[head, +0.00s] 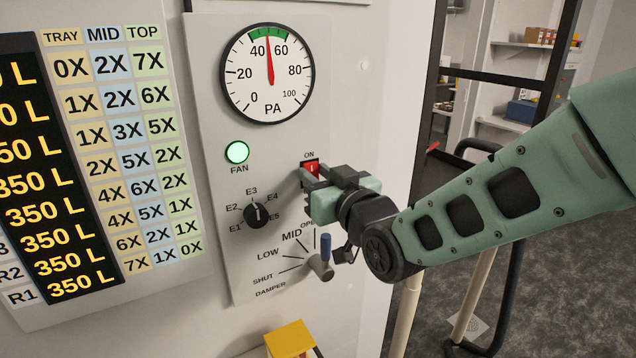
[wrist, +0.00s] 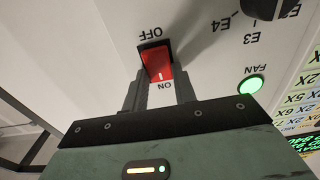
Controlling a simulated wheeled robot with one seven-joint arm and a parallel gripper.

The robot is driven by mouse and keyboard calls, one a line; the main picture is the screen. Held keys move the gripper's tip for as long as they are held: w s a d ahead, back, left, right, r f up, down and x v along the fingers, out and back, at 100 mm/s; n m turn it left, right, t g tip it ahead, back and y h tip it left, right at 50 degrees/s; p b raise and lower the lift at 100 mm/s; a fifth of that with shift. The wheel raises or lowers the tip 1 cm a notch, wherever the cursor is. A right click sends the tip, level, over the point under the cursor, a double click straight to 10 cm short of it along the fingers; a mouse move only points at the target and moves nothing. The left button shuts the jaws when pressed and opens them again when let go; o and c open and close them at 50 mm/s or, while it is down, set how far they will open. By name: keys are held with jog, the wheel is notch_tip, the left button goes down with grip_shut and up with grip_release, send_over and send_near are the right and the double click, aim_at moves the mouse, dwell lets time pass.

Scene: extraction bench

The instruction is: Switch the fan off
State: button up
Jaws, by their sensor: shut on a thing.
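The fan switch (head: 311,167) is a red rocker with a white mark, set in the grey control panel under the word ON. In the wrist view, which is upside down, the red rocker (wrist: 158,64) lies between the labels ON and OFF. My gripper (head: 317,177) is at the switch, and its arm comes in from the right. In the wrist view my gripper's fingers (wrist: 160,88) are shut on the switch, one at each side. The fan lamp (head: 237,152) glows green, and it also shows lit in the wrist view (wrist: 251,84). OFF is hidden in the head view.
A PA gauge (head: 267,73) above reads about 50, inside its green band. Below are a black selector knob (head: 259,211) marked E1 to E5 and a damper lever (head: 322,262) with a blue handle, near my wrist. A volume board (head: 60,180) hangs at left.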

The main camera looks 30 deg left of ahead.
jog(key=shift+f+t+y+b, duration=0.65)
jog(key=shift+y+b, duration=0.55)
jog(key=shift+b, duration=4.4)
jog(key=b, duration=0.2)
jog(key=shift+r+y+b, duration=0.1)
jog(key=shift+y+b, duration=0.2)
jog(key=shift+b, duration=0.1)
jog(key=shift+r, duration=0.1)
jog(key=o, duration=1)
jog(key=shift+d, duration=0.1)
jog(key=b+v, duration=0.6)
jog(key=v, duration=1.1)
jog(key=shift+s, duration=0.2)
